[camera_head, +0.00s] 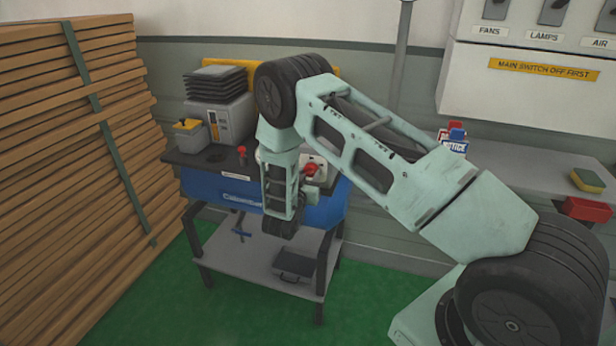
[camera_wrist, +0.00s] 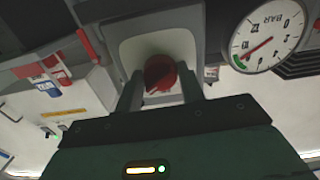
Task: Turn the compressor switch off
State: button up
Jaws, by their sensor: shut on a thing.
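The compressor switch is a red rotary knob (camera_wrist: 160,74) on a pale plate (camera_wrist: 187,45), in the middle of the wrist view. My gripper (camera_wrist: 160,88) is shut on the knob, with one finger at each side of it. A red knob on a pale plate (camera_head: 321,161) shows just right of my forearm there. My fingertips are hidden in the head view. A round BAR gauge (camera_wrist: 267,37) is right of the switch; its red needle points to the lower left.
Stacked planks (camera_head: 70,150) fill the left. Green floor (camera_head: 180,290) is open at front left.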

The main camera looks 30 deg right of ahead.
jog(key=n+b, duration=0.1)
jog(key=n, duration=1)
jog(key=shift+s+r, duration=0.1)
jog(key=shift+n, duration=0.4)
dwell(0.3)
jog(key=o, duration=1)
jog(key=shift+c, duration=0.2)
jog(key=b+v, duration=0.3)
jog(key=v, duration=1.4)
jog(key=shift+b, duration=0.35)
jog(key=shift+s+a, duration=0.15)
